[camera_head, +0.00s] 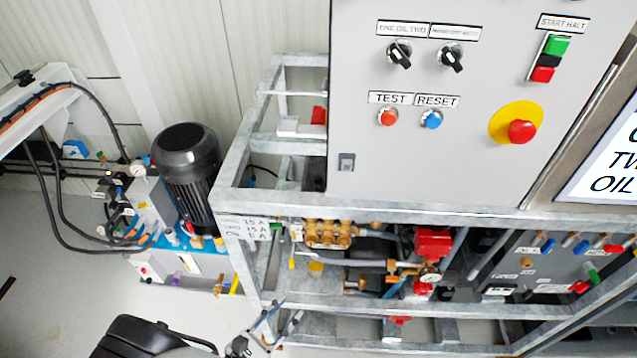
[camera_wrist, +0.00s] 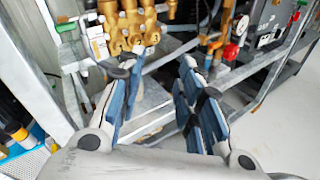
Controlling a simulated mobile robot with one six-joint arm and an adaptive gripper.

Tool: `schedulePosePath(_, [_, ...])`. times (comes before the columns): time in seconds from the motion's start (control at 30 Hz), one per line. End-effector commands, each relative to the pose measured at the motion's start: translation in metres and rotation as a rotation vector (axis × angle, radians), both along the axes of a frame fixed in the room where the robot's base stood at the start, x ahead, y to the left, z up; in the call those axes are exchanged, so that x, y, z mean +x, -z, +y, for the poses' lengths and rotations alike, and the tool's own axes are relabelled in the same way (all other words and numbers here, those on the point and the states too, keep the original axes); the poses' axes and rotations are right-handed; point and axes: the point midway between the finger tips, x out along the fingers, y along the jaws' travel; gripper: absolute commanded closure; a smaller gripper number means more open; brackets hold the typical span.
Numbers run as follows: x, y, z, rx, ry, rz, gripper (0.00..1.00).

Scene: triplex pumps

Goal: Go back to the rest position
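My gripper (camera_head: 265,326) shows at the bottom of the head view, low and in front of the left end of the grey steel frame (camera_head: 232,200). In the wrist view my gripper (camera_wrist: 155,85) has its two blue-padded fingers spread wide apart, with nothing between them. Behind the fingers are the frame's rails and the brass pump block (camera_wrist: 128,25); the block also shows in the head view (camera_head: 328,233). I cannot tell the exact gap between the fingers and the frame. A dark part of my arm shows at the bottom left of the head view.
A grey control cabinet (camera_head: 440,170) with knobs, buttons and a red emergency stop (camera_head: 522,131) stands above the frame. A black motor (camera_head: 187,165) on a blue base (camera_head: 190,265) stands to the left. Open floor (camera_head: 50,290) lies at the lower left.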

Motion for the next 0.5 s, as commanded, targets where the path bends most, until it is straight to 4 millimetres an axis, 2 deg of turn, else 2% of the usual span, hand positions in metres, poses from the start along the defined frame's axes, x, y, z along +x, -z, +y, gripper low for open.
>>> schedulePosePath(0.03, [0.010,-0.024,-0.008,0.059,0.094,0.000,0.68])
schedulePosePath(0.23, [0.026,-0.099,-0.057,0.285,0.443,0.016,0.68])
schedulePosePath(0.37, [0.026,-0.142,-0.092,0.447,0.653,0.015,0.68])
schedulePosePath(0.5, [0.017,-0.183,-0.127,0.641,0.861,0.002,0.68])
